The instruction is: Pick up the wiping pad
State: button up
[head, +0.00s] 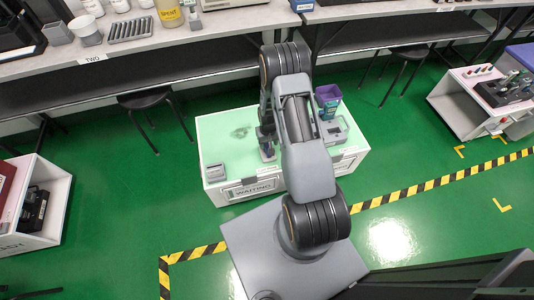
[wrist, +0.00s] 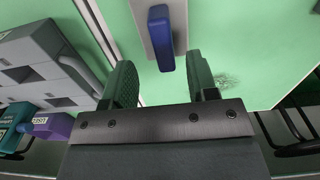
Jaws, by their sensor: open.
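The wiping pad, a pale grey plate with an upright blue handle (wrist: 160,38), lies on the green worktop at the top middle of the wrist view. In the wrist view the near end of the handle reaches between the fingertips. I cannot tell how high the fingers are above it. A dark smudge (wrist: 226,80) marks the worktop right of the fingers.
The green-topped white bench (head: 217,128) is labelled WAITING. A grey compartment device (wrist: 40,65) stands left in the wrist view, near a purple bin (head: 328,94) and teal item. A small grey tester (head: 215,171) sits at the bench's left corner. A stool (head: 145,98) stands behind.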

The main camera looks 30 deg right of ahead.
aim_at(267, 147)
jog(key=shift+a+f+b, duration=0.2)
jog(key=shift+f+b, duration=0.7)
jog(key=shift+f, duration=1.95)
jog(key=shift+c, duration=0.4)
grip_shut()
